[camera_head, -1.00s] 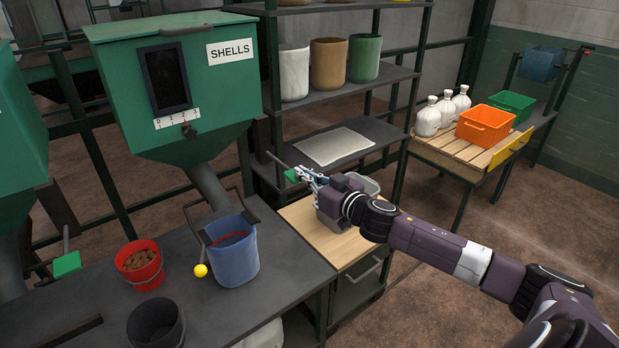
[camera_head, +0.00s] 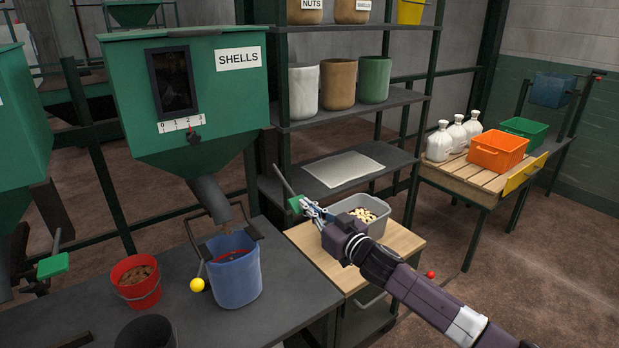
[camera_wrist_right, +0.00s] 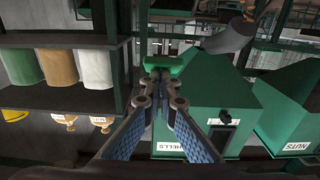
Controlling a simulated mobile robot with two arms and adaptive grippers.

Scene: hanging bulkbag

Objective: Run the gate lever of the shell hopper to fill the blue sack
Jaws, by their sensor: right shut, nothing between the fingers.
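The green shell hopper (camera_head: 190,100) stands at the upper left, with a SHELLS label, a dark window and a 0–3 scale. Its grey spout (camera_head: 214,198) points down above the open blue sack (camera_head: 235,278) on the dark bench. A lever with a green handle (camera_head: 296,204) and a thin grey rod is right of the spout. My right gripper (camera_head: 312,211) is shut and empty, its tips close to the green handle. In the right wrist view the handle (camera_wrist_right: 186,61) lies just beyond the tips; contact cannot be told. My left gripper is out of view.
A dark frame with a yellow ball (camera_head: 197,285) stands around the sack. A red bucket (camera_head: 136,281) and a black bucket (camera_head: 147,334) are to its left. A grey bin (camera_head: 372,207) of pale pieces sits behind my right gripper. Shelves (camera_head: 360,108) stand behind.

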